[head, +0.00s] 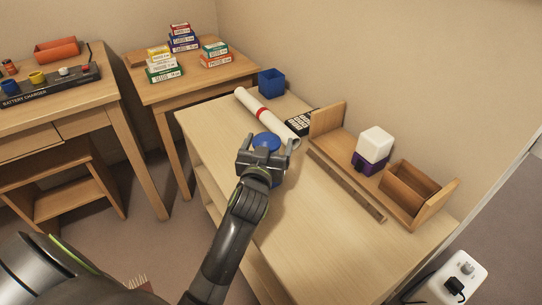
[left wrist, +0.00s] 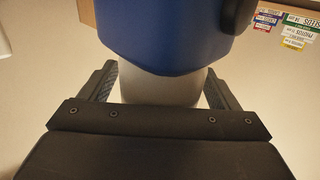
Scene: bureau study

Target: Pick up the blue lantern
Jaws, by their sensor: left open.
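The blue lantern stands on the light wood desk, its blue cap (head: 266,139) showing just past my left gripper (head: 264,158) in the head view. The gripper hides most of its body. In the left wrist view the blue part (left wrist: 175,35) fills the upper middle, with a pale white body section (left wrist: 160,88) below it. My left gripper is open, with one finger on each side of the white section. I cannot tell whether either finger touches it. My right gripper is not in view.
On the desk (head: 225,140) are a rolled paper (head: 259,108), a black calculator (head: 299,124), a blue cup (head: 271,82), a wooden organizer (head: 402,193) and a white-and-purple lantern (head: 375,144). Small boxes (head: 165,70) sit on the table behind. The desk's front right is clear.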

